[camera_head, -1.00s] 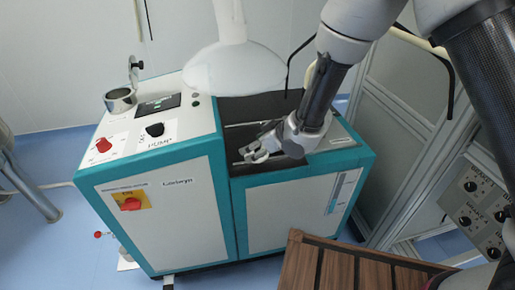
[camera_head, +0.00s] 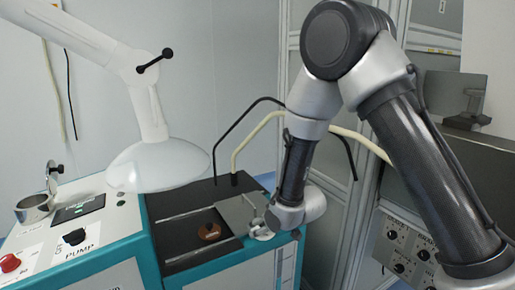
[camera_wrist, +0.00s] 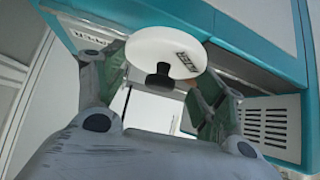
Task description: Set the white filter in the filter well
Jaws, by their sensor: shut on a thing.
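The white filter (camera_wrist: 150,45) is a round white disc with a dark stub and a small printed label, seen close up in the wrist view. My gripper (camera_wrist: 155,80) is shut on it, with a finger on each side of the stub. In the head view my gripper (camera_head: 262,230) is at the right end of the machine's black top, beside a grey metal plate. The filter is hard to make out there. A round copper-brown opening (camera_head: 210,231) lies in the black top, left of my gripper. I cannot tell for sure whether it is the filter well.
A white lamp-like hood (camera_head: 160,165) on a jointed arm hangs over the machine's left part. A steel cup (camera_head: 33,209), a screen (camera_head: 78,208) and knobs stand on the white panel. The grey plate (camera_head: 240,211) lies between the opening and my gripper. Cables rise behind.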

